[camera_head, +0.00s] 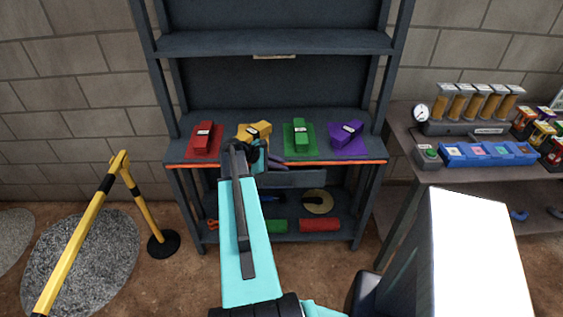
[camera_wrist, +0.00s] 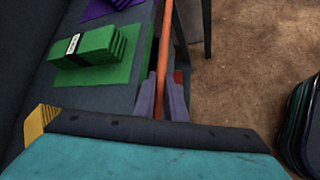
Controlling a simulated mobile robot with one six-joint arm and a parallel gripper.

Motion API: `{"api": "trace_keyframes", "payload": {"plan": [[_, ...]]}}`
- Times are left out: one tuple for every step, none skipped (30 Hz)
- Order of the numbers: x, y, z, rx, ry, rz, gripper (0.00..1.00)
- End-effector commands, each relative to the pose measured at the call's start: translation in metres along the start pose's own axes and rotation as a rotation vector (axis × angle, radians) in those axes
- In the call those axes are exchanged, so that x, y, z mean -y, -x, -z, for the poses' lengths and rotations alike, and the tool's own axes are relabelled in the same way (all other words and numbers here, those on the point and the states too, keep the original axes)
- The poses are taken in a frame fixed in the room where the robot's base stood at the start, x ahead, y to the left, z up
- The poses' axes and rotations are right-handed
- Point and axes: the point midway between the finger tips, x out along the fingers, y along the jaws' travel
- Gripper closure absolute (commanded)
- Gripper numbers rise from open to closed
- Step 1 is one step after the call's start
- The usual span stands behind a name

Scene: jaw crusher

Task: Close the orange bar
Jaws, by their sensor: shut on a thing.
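The orange bar (camera_head: 330,162) runs along the front edge of the dark workbench shelf (camera_head: 275,118) in the head view. In the wrist view the orange bar (camera_wrist: 165,45) runs up from between the two grey fingers of my gripper (camera_wrist: 162,98). The fingers stand one on each side of it and are shut on it. In the head view my gripper (camera_head: 262,160) is at the shelf's front edge, left of the middle, and my arm partly hides it and the bar behind it.
Red (camera_head: 203,137), yellow (camera_head: 254,131), green (camera_head: 299,134) and purple (camera_head: 346,134) blocks sit on the shelf behind the bar. A yellow barrier (camera_head: 100,200) stands at left. A side table (camera_head: 408,125) with a control panel (camera_head: 489,154) stands at right.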

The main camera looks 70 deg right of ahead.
Motion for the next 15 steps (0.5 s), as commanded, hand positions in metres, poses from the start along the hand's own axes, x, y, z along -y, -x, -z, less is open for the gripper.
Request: {"api": "trace_keyframes", "payload": {"plan": [[-0.008,0.003,-0.002,-0.001,0.019,0.016,1.0],[-0.009,0.003,-0.002,0.0,0.03,0.029,1.0],[-0.009,0.003,-0.001,-0.001,0.047,0.047,1.0],[-0.011,0.003,-0.001,-0.001,0.06,0.059,1.0],[-0.011,0.003,-0.002,0.0,0.073,0.071,1.0],[-0.013,0.003,-0.001,0.0,0.091,0.089,1.0],[-0.014,0.003,-0.001,-0.001,0.103,0.102,1.0],[-0.014,0.003,-0.001,-0.001,0.117,0.116,1.0],[-0.016,0.003,-0.001,0.0,0.134,0.133,1.0],[-0.017,0.003,-0.001,-0.001,0.148,0.146,1.0],[-0.017,0.003,-0.001,-0.001,0.16,0.16,1.0],[-0.018,0.002,-0.001,-0.001,0.179,0.177,1.0],[-0.019,0.002,-0.001,-0.001,0.191,0.19,1.0],[-0.02,0.002,-0.001,0.0,0.205,0.204,1.0],[-0.021,0.002,0.0,-0.001,0.222,0.221,1.0]]}}
